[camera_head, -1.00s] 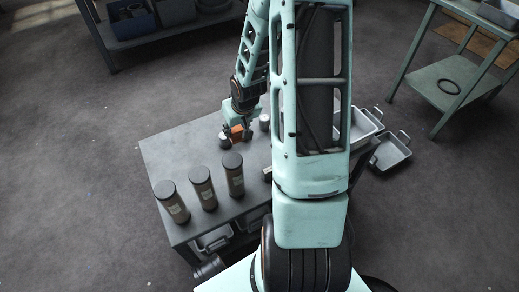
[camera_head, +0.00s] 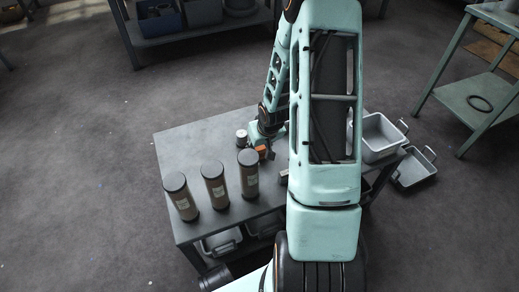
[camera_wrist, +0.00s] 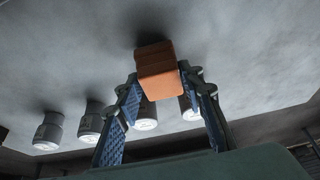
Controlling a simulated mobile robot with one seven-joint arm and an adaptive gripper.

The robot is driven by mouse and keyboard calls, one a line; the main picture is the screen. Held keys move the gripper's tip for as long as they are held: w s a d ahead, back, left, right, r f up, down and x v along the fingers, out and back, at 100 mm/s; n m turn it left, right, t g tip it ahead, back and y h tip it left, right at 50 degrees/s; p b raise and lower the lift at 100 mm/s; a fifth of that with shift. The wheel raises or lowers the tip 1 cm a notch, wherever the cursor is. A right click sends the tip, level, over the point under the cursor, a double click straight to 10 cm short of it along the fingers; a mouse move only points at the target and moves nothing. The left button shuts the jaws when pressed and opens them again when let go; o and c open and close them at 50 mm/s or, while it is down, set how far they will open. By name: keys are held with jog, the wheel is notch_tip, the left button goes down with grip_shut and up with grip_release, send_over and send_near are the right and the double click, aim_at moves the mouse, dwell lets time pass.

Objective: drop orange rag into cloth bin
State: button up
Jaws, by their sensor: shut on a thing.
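The orange rag (camera_head: 261,152) looks like a small folded block. My gripper (camera_head: 264,141) is over the grey table (camera_head: 185,143), just behind the rightmost brown canister. In the wrist view the rag (camera_wrist: 158,75) sits at the tips of my gripper (camera_wrist: 160,92), which is shut on it. I cannot tell whether the rag touches the table top. Grey open bins stand right of my arm: one at table height (camera_head: 398,146) and one lower (camera_head: 421,178). My arm partly hides the first. No label shows which is the cloth bin.
Three brown canisters with dark lids (camera_head: 182,197) stand on the table's left front. A small white-topped jar (camera_head: 241,137) is close left of my gripper. A green side table (camera_head: 470,95) stands at right, a shelf with bins (camera_head: 190,35) at the back.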

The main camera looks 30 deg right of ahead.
jog(key=shift+f, duration=0.1)
jog(key=shift+f, duration=0.15)
jog(key=o, duration=1.1)
